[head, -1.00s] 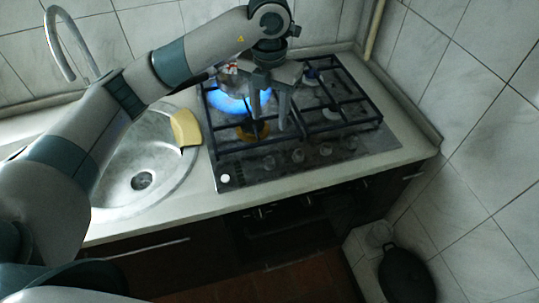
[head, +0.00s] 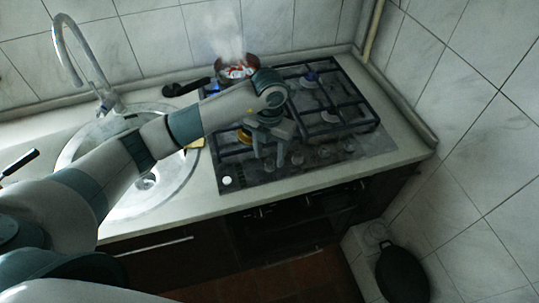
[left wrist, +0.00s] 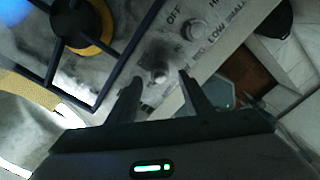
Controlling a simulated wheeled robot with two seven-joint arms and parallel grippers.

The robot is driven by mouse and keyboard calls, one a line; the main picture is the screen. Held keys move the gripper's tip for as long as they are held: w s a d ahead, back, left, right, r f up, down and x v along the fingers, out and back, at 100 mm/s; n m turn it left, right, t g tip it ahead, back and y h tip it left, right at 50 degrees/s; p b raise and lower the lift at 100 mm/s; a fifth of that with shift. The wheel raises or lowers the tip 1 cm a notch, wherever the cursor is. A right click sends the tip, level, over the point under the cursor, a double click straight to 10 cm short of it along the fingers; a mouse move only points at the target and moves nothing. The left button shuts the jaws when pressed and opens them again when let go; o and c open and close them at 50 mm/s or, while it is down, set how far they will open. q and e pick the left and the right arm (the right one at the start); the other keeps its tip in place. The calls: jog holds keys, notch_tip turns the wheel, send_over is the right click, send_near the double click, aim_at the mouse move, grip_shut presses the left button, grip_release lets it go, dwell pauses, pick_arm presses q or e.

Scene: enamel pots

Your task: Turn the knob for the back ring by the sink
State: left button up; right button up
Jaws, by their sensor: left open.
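My left gripper (head: 269,160) is open and empty, pointing down over the front left of the gas hob (head: 350,152). In the left wrist view my left gripper (left wrist: 160,80) has one finger on each side of a small knob (left wrist: 158,75); I cannot tell whether they touch it. Another knob (left wrist: 195,28) sits farther along, near printed OFF and LOW marks. A white knob (head: 227,181) is at the hob's left end; more knobs (head: 297,157) run to the right. The back ring by the sink is under a steaming pot (head: 237,68), with some blue flame (head: 214,86) showing.
The round sink (head: 75,150) and tap (head: 75,60) lie left, partly behind my arm. A yellow sponge (left wrist: 25,105) is beside the hob. Black grates (head: 330,100) stand over the burners. A tiled wall (head: 470,130) closes the right side.

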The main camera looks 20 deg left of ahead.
pick_arm(q)
jog(key=shift+f, duration=1.3)
